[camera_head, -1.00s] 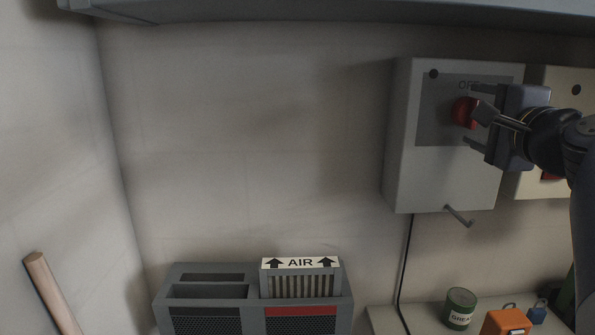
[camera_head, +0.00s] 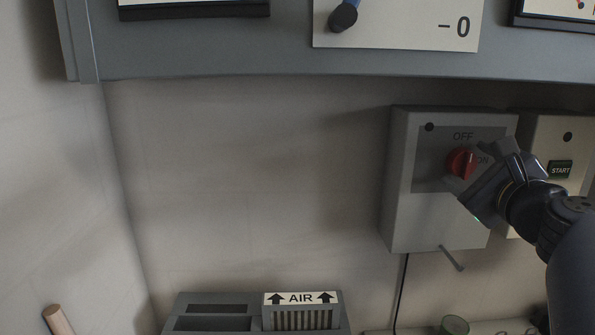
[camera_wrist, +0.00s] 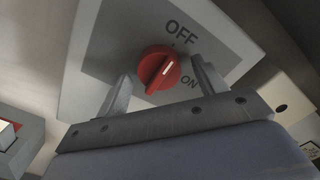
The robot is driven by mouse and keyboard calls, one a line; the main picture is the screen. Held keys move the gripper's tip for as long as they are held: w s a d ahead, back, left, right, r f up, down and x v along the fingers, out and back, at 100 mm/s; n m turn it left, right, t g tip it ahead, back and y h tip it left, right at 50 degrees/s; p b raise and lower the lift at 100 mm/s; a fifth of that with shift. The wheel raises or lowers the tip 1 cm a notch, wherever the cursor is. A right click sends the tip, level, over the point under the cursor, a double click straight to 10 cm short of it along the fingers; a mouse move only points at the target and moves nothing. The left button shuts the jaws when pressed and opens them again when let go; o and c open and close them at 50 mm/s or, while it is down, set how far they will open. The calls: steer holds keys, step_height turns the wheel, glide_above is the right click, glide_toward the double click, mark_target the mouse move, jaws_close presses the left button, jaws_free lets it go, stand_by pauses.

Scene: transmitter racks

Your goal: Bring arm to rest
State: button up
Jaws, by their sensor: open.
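My gripper (camera_head: 474,172) is open and empty, at the right in the head view, tilted in front of the grey switch box (camera_head: 435,220). The red rotary knob (camera_head: 460,162) is on that box, under the word OFF.
A cream box with a START button (camera_head: 560,170) is right of the switch box. A small lever (camera_head: 452,258) juts out below. Above is a grey ledge (camera_head: 300,92) with panels. A grey AIR unit (camera_head: 215,308) stands low; the wall left of the switch box is clear.

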steer(key=m+p, duration=0.6)
steer(key=shift+r+p, duration=0.2)
steer(key=shift+p, duration=0.1)
steer(key=shift+a+m+p, duration=0.1)
steer(key=shift+m+p, duration=0.9)
steer(key=shift+p, duration=0.2)
steer(key=shift+f+m+p, duration=0.2)
steer(key=shift+m+p, duration=0.6)
steer(key=shift+p, duration=0.05)
steer(key=shift+a, duration=0.1)
